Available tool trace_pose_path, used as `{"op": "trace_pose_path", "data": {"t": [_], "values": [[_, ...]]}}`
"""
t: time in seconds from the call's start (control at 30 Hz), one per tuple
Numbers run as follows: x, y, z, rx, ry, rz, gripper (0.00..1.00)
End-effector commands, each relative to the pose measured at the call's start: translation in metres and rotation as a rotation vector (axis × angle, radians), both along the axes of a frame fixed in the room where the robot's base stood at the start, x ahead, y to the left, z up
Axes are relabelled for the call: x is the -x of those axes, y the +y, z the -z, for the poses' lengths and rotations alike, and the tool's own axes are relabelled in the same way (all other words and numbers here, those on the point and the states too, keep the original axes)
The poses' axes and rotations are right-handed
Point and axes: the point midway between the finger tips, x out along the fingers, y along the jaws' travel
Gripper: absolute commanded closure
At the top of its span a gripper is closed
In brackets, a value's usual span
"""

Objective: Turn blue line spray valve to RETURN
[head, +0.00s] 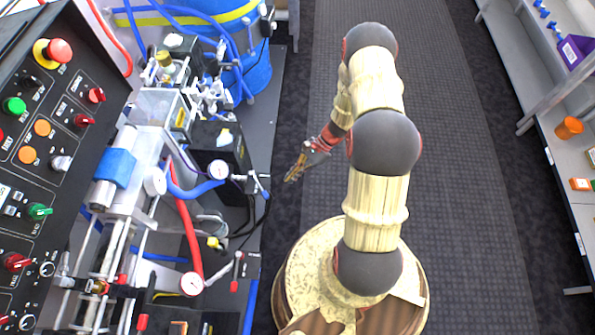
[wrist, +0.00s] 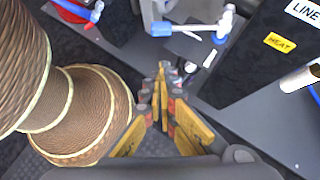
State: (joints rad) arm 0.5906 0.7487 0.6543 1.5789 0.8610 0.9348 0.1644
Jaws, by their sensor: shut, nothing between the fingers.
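A small valve with a blue lever (head: 261,187) sits at the machine's right edge, beside a gauge. A valve with a blue-ended lever (wrist: 190,29) also shows at the top of the wrist view; I cannot tell if it is the same one. No RETURN marking is readable. My gripper (head: 291,179) is over the floor to the right of the machine, apart from the blue lever. In the wrist view my gripper (wrist: 163,68) has its fingers together and empty, below the blue-ended lever and not visibly touching it.
A red-handled lever (head: 237,264) stands lower on the machine's edge. Hoses and a dark box with a yellow HEAT label (wrist: 279,42) are close by. A blue drum (head: 248,72) stands at the back. The aisle floor (head: 450,150) is clear; shelving (head: 560,150) lines the right.

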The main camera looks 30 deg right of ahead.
Motion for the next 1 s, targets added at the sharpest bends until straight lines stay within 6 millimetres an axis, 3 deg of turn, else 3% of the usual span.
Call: {"op": "trace_pose_path", "data": {"t": [0.17, 0.4, 1.0], "values": [[0.001, 0.027, 0.026, -0.001, 0.002, -0.002, 1.0], [0.001, 0.058, 0.025, -0.001, -0.001, -0.002, 1.0], [0.001, 0.068, 0.024, -0.001, -0.001, 0.001, 1.0]]}}
